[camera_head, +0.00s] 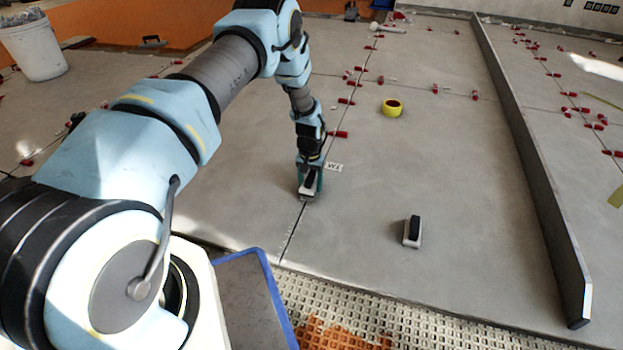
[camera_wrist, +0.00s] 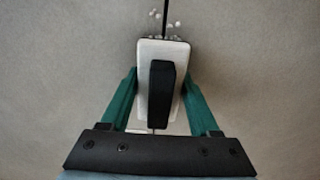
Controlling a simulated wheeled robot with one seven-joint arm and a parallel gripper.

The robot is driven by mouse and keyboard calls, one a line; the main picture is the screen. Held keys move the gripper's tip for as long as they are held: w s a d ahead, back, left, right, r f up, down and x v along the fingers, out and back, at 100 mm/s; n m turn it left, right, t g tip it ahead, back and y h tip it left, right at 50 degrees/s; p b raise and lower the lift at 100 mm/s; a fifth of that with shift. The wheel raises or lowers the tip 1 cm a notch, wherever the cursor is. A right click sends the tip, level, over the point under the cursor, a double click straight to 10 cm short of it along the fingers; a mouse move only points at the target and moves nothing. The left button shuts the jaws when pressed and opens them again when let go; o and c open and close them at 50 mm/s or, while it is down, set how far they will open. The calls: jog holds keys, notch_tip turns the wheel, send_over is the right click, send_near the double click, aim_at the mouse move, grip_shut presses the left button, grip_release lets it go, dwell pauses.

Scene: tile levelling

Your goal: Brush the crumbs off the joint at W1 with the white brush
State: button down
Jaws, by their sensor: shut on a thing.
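My gripper (camera_head: 311,182) is low over the tiles, its green fingers (camera_wrist: 160,88) shut on the sides of the white brush (camera_wrist: 143,95). The brush is a pale block with a black handle; it also shows in the head view (camera_head: 307,194), over the dark joint (camera_head: 294,232). In the wrist view, pale crumbs (camera_wrist: 177,36) lie along the joint just beyond the brush's far edge. A small white label (camera_head: 334,167) lies behind my gripper; its lettering is too small to read surely. Whether the brush touches the tile cannot be told.
A second pale block with a black handle (camera_head: 412,232) lies to the right. A blue-rimmed tray (camera_head: 250,290) is in front. Tile between block and straightedge is clear.

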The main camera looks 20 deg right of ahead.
aim_at(307, 191)
jog(key=shift+s+a+p, duration=0.8)
jog(key=shift+s+p, duration=0.15)
jog(key=shift+s, duration=0.05)
jog(key=shift+s+a+r+p, duration=0.1)
jog(key=shift+s+a+p, duration=0.35)
jog(key=shift+s+p, duration=0.15)
jog(key=shift+s+a+p, duration=0.85)
jog(key=shift+s, duration=0.1)
jog(key=shift+s+a, duration=0.1)
jog(key=shift+s+a+p, duration=0.55)
jog(key=shift+s+p, duration=0.1)
jog(key=shift+p, duration=0.1)
jog(key=shift+s+a, duration=0.1)
jog(key=shift+s, duration=0.1)
jog(key=shift+s+a+p, duration=0.55)
jog(key=shift+p, duration=0.05)
